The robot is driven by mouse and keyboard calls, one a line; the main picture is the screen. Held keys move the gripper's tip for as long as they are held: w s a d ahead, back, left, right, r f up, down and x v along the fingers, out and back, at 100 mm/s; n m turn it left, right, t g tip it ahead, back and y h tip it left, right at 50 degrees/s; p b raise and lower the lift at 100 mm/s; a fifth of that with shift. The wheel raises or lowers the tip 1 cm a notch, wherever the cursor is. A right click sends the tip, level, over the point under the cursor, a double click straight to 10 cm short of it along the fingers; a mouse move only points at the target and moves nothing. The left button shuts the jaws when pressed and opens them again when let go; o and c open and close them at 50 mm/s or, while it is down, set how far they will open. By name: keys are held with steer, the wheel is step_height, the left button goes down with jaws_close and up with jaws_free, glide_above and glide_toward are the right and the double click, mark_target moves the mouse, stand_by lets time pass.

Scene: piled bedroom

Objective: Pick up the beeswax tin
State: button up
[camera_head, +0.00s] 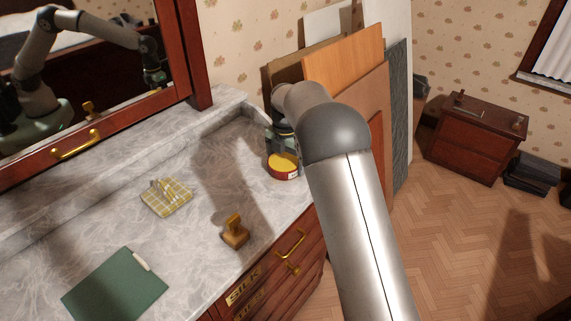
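A round tin with a yellow lid and a red side (284,172), apparently the beeswax tin, sits on the marble dresser top near its right front edge. A small pale label shows on its side. My gripper (281,150) points down directly above the tin, its lower end at or just over the far part of the lid. The arm's elbow hides part of the wrist, and the fingers are small and dark. I cannot tell whether they touch the tin or how far apart they are.
A wooden stamp-like object (235,232), a folded yellow checked cloth (167,198) and a green folder (115,288) lie on the dresser top (185,245). A mirror (90,70) stands behind. Boards (345,65) lean on the wall beyond. Bare marble surrounds the tin's left side.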

steer(key=c, duration=0.6)
steer(key=shift+r, duration=0.1)
